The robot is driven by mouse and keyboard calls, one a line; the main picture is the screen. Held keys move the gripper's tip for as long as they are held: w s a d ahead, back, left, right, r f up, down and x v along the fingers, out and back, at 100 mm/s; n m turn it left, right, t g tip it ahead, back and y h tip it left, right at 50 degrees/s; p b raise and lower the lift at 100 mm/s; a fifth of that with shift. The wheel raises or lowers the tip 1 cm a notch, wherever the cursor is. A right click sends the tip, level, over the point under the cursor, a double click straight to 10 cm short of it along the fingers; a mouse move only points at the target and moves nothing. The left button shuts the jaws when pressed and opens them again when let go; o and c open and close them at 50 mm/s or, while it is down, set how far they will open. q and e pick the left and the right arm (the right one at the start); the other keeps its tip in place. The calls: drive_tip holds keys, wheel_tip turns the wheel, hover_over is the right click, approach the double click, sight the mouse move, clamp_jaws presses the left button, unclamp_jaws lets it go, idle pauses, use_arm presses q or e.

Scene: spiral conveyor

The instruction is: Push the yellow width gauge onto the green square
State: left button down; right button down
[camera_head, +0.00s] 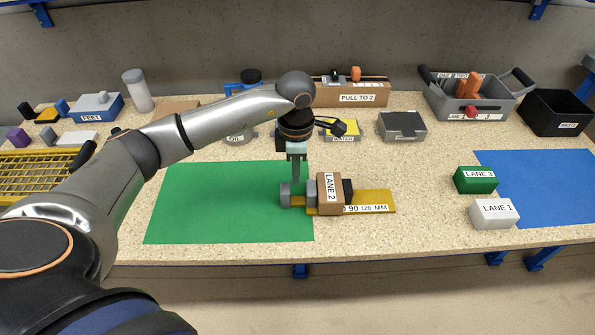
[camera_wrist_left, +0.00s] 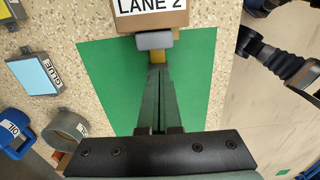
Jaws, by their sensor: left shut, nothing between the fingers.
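The yellow width gauge (camera_head: 378,201) lies flat on the worktop, with grey jaws at its left end. That left end overlaps the right edge of the green square (camera_head: 210,205); most of the gauge is on bare worktop to the right. A brown LANE 2 box (camera_head: 330,190) sits on the gauge between a grey jaw and a black block. My left gripper (camera_head: 297,182) is shut and empty, pointing down by the gauge's left end. In the left wrist view its fingertips (camera_wrist_left: 158,72) are close to the gauge's yellow end (camera_wrist_left: 158,57); contact is unclear. My right gripper is out of view.
A green LANE 3 block (camera_head: 475,180) and white LANE 1 block (camera_head: 494,213) stand near the blue square (camera_head: 545,185). A grey tote (camera_head: 470,100), black bin (camera_head: 556,112) and PULL TO 2 box (camera_head: 352,95) stand at the back. The green square's left part is clear.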

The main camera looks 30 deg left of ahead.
sight(296, 202)
use_arm(q)
wheel_tip(296, 202, down, 7)
drive_tip(key=shift+r, duration=0.15)
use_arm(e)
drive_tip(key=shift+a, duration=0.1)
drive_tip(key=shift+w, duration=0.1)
